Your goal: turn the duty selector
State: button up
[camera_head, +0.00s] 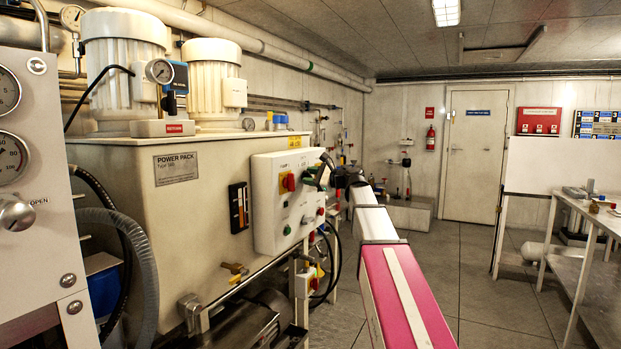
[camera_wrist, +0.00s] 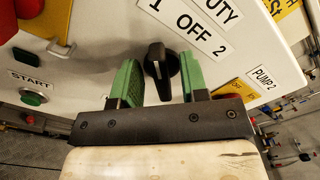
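The duty selector (camera_wrist: 158,68) is a black knob on the pale control box (camera_head: 264,212), under a label reading DUTY, 1, OFF, 2 in the wrist view. Its pointer end is up, near the 1 and OFF marks. My gripper (camera_wrist: 160,82) has two green fingers, apart, one on each side of the knob. In the head view my gripper (camera_head: 322,170) is at the right part of the box front, and the knob is hidden there.
A green start button (camera_wrist: 34,98) and a red button are left of the selector. A yellow-plated switch (camera_wrist: 236,92) is at its right, by the PUMP 2 label (camera_wrist: 263,77). A red and yellow switch (camera_head: 288,182) is on the box. Floor (camera_head: 480,270) right of my arm is clear.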

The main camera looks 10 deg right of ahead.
jog(key=v, duration=1)
jog(key=shift+s+d, duration=0.2)
jog(key=shift+d, duration=0.15)
jog(key=shift+f, duration=0.1)
